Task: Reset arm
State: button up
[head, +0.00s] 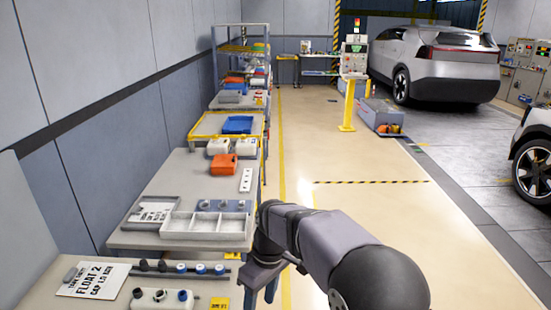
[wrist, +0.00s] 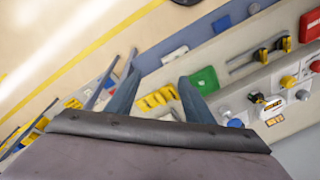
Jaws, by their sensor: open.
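My gripper (head: 261,292) hangs at the lower middle of the head view, beside the right edge of the benches. Its fingers point down, apart, with nothing seen between them. In the wrist view my gripper (wrist: 158,90) shows as two blue-grey fingers spread apart, with the dark body filling the bottom. My arm (head: 345,250) reaches in from the lower right of the head view and bends down at the wrist.
Benches line the left wall. The near one holds a sign (head: 93,279) and a rail with several knobs. Behind are a divided tray (head: 205,237), an orange container (head: 223,164) and a yellow-framed table (head: 198,135). The floor aisle (head: 360,205) to the right is clear. Cars stand far right.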

jog(key=s+d+f+m, duration=0.2)
jog(key=s+d+m, duration=0.3)
jog(key=s+d, duration=0.4)
jog(key=s+d+f+m+h, duration=0.1)
jog(key=s+d+f+m, duration=0.2)
jog(key=s+d+m, duration=0.2)
jog(key=shift+s+d+h, duration=0.3)
jog(key=shift+s+d, duration=1.55)
jog(key=shift+d, duration=0.5)
